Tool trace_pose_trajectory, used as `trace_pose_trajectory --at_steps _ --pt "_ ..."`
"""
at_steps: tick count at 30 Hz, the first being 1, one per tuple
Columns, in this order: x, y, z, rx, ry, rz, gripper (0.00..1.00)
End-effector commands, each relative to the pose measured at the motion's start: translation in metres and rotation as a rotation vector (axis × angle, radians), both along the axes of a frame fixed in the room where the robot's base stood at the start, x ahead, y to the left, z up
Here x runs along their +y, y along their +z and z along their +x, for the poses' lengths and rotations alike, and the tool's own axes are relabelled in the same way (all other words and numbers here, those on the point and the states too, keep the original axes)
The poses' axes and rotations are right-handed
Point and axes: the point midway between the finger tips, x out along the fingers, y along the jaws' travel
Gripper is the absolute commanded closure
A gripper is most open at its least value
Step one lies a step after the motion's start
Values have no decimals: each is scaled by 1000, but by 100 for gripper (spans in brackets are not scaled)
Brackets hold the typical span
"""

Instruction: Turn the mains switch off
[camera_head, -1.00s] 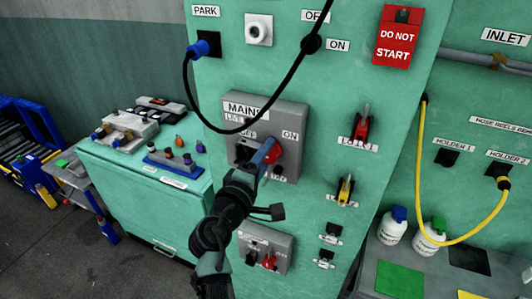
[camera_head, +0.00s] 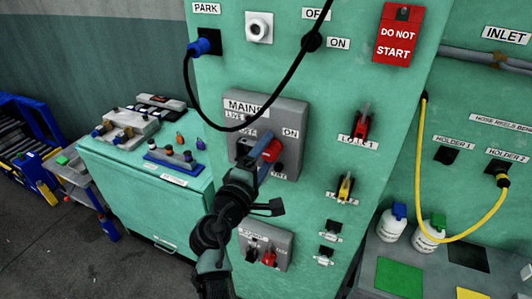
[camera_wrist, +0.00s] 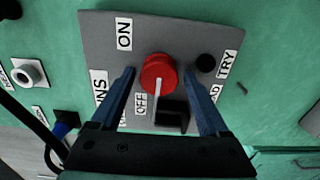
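The mains switch is a round red knob (camera_wrist: 158,72) on a grey panel (camera_wrist: 95,50) marked MAINS, with ON, OFF and TRY labels. In the wrist view, a thin pale line runs down from the knob, beside the OFF label (camera_wrist: 140,104). My gripper (camera_wrist: 160,76) is open, with one blue finger on each side of the knob. Gaps show between the fingers and the knob; I cannot tell whether the tips are level with it. In the head view, the red knob (camera_head: 273,150) shows just beyond my gripper (camera_head: 260,158), which partly covers the panel.
A black cable (camera_head: 187,90) hangs in a loop in front of the mains panel. A red handle (camera_head: 361,123) and a yellow handle (camera_head: 345,188) are to the right. A second switch box (camera_head: 280,243) sits below. A green bench (camera_head: 140,205) stands at the left.

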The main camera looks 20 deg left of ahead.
Motion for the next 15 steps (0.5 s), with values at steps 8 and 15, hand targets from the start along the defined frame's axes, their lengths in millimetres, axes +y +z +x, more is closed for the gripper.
trace_pose_trajectory --at_steps 8,15 --pt "0 1 0 -2 0 4 21" --pt "1 0 -21 -2 1 7 21"
